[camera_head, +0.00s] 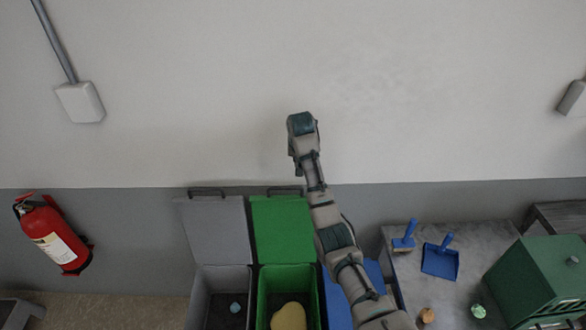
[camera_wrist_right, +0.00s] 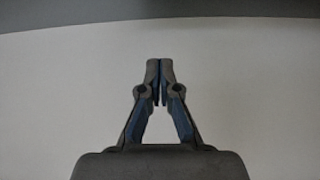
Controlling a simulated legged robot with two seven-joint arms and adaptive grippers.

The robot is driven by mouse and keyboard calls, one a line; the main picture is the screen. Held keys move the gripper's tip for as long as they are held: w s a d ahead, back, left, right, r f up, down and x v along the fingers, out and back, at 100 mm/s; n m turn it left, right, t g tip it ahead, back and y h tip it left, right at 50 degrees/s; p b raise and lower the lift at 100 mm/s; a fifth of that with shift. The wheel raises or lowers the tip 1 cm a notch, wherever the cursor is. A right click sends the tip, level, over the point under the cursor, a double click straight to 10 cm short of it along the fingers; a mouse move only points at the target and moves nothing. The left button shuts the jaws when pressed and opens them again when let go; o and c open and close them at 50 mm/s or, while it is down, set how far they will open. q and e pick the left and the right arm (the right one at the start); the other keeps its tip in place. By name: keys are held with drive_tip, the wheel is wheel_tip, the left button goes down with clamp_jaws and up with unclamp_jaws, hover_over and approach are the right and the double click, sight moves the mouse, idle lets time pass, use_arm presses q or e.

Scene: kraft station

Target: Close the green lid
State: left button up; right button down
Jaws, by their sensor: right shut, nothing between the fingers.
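The green lid (camera_head: 283,231) stands open and upright at the back of the green bin (camera_head: 263,296), against the wall. The bin's inside is visible, with a yellowish item (camera_head: 289,317) in it. My right arm reaches up from the bottom, passing just right of the green lid. Its end is raised above the lid in front of the wall. In the right wrist view my right gripper (camera_wrist_right: 159,68) is shut and empty, with only the wall around it. My left gripper is not in view.
A grey bin (camera_head: 196,298) with its grey lid (camera_head: 217,229) open stands left of the green bin. A blue bin (camera_head: 375,272) is partly hidden behind my arm. At right, a table (camera_head: 403,270) bears a blue brush (camera_head: 405,238), a blue dustpan (camera_head: 440,262) and a green box (camera_head: 540,280).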

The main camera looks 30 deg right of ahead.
use_arm(q)
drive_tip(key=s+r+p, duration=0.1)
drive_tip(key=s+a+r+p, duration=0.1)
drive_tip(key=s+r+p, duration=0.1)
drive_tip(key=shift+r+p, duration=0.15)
drive_tip(key=shift+p, duration=0.15)
use_arm(e)
wheel_tip(320, 180, down, 8)
drive_tip(key=a, duration=0.1)
drive_tip(key=shift+s+a+f, duration=0.15)
drive_tip(key=shift+s+f, duration=0.05)
drive_tip(key=shift+s, duration=0.1)
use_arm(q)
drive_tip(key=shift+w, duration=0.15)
use_arm(e)
drive_tip(key=shift+f, duration=0.1)
